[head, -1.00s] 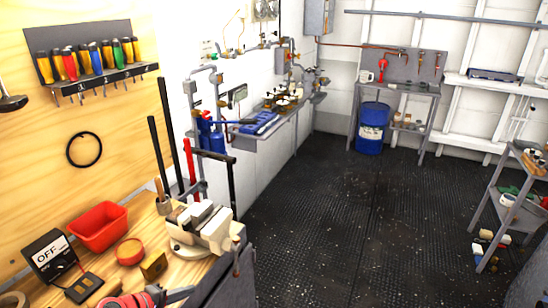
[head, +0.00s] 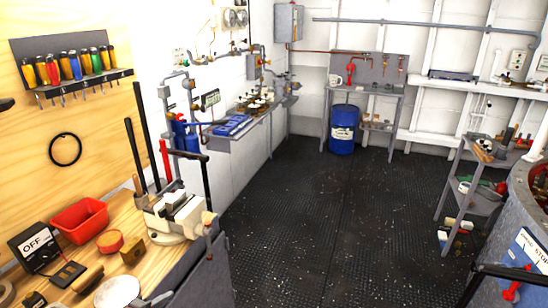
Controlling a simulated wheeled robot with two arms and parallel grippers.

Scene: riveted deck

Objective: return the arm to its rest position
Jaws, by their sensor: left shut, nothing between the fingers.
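My left gripper (head: 152,299) shows at the bottom edge of the head view, low at the left, over the front of the wooden workbench (head: 127,207). Only a small grey part shows beside a pale round part, and the rest is cut off by the frame edge. It is shut with nothing between its fingers. It sits below the vise (head: 180,216) in the picture. I cannot tell how far it is from the bench top. My right gripper is not in view.
A grey drum (head: 530,200) and shelf cart (head: 478,193) stand at right. The dark floor (head: 340,230) between is clear.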

